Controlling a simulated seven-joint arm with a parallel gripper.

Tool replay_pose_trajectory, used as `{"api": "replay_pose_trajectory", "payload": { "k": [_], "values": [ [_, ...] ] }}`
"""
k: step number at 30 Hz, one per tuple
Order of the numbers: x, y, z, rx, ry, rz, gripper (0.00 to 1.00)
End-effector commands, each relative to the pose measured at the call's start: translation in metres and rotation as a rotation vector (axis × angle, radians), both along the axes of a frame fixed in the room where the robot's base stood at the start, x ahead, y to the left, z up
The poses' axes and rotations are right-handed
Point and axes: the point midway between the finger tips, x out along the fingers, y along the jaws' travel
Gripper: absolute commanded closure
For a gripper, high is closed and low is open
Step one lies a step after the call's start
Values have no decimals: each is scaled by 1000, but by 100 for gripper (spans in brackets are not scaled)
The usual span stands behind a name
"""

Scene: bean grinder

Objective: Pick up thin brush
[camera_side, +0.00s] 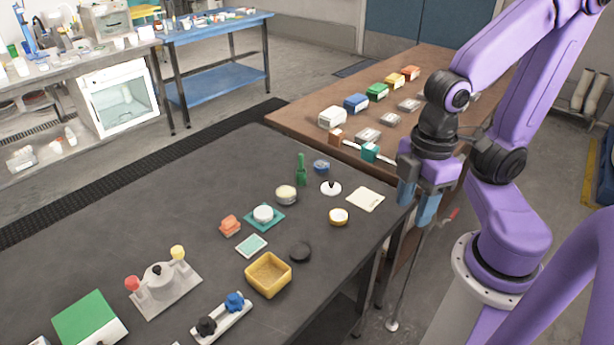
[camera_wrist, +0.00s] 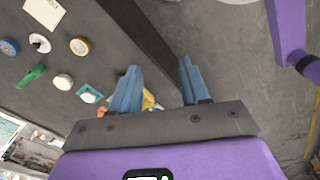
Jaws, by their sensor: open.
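No object is clearly a thin brush. A green handled item (camera_side: 301,172) stands on the dark table and may be a brush; it also shows at the left of the wrist view (camera_wrist: 32,75). On the brown table, a pale rod (camera_side: 352,146) lies between a brown block (camera_side: 336,137) and a teal block (camera_side: 370,152); I cannot tell if it is a brush. My gripper (camera_side: 416,203) hangs by the dark table's right corner, apart from these items. Its blue fingers are open and empty, and also show in the wrist view (camera_wrist: 159,68).
The dark table (camera_side: 225,180) holds a yellow box (camera_side: 268,274), a black disc (camera_side: 300,252), a white lid (camera_side: 331,188), a pale card (camera_side: 366,199) and a grey stand (camera_side: 165,287). Colored blocks line the brown table (camera_side: 290,113). Its right part is hidden by my arm.

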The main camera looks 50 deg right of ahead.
Motion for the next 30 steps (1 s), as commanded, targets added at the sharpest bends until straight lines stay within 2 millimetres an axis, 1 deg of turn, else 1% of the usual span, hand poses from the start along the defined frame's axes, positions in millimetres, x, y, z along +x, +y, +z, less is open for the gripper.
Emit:
{"api": "replay_pose_trajectory", "payload": {
  "k": [4, 6, 8, 11, 16, 21, 26, 30],
  "values": [
    [1, 1, 0, 0, 0, -7, 54],
    [6, 3, 1, -1, 1, -40, 54],
    [14, 6, 3, -1, 3, -97, 54],
    [36, 15, 8, -1, 5, -255, 54],
    [88, 28, 16, -1, 13, -614, 54],
    [143, 31, 21, -2, 19, -976, 54],
    [196, 24, 24, -1, 24, -1317, 54],
    [241, 10, 24, 2, 28, -1615, 54]
  ]
}}
